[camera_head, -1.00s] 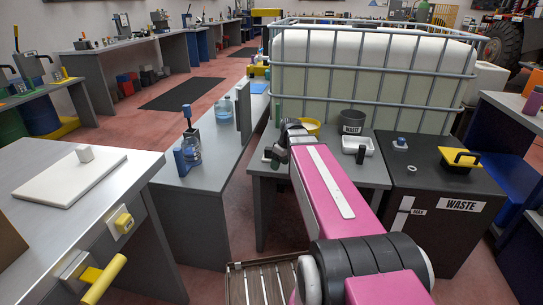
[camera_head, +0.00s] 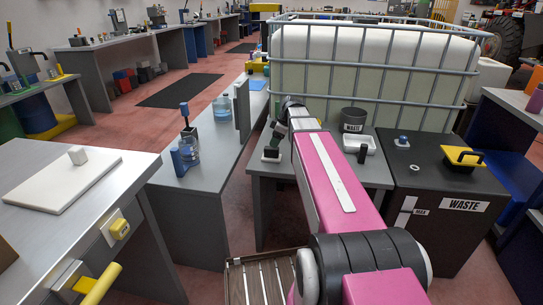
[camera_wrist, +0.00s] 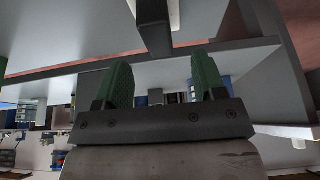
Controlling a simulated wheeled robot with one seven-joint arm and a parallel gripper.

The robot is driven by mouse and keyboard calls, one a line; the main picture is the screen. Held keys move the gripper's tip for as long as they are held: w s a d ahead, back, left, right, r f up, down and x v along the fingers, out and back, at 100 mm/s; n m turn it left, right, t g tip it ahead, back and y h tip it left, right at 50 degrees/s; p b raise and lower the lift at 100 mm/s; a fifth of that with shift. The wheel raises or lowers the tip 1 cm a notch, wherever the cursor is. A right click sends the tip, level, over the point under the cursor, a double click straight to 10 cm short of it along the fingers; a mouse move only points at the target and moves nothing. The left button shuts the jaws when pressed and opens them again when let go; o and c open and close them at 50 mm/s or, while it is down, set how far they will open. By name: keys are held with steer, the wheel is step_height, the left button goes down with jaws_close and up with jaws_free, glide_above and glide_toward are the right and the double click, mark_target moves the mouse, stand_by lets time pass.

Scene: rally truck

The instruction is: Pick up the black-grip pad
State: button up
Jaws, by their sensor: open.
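The black-grip pad (camera_head: 271,155) is a small light block with a dark grip on top. It stands on the grey table near its left edge in the head view. In the wrist view its dark grip (camera_wrist: 153,27) shows at the top centre, just beyond the fingertips and roughly between them. My gripper (camera_head: 279,130) is above and close to the pad in the head view. In the wrist view my gripper (camera_wrist: 163,65) is open, with its green finger pads apart and nothing between them. I cannot tell the exact gap to the grip.
On the same table stand a dark waste bin (camera_head: 353,119), a white tray (camera_head: 358,143) and a black block (camera_head: 363,154). The caged tank (camera_head: 370,75) rises behind. A bench with blue bottles (camera_head: 222,108) is left, a black waste cabinet (camera_head: 445,210) right.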

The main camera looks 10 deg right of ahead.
mark_target(271, 148)
steer(key=shift+x, duration=3.05)
steer(key=shift+d+f, duration=0.1)
steer(key=shift+d, duration=0.1)
steer(key=c, duration=1)
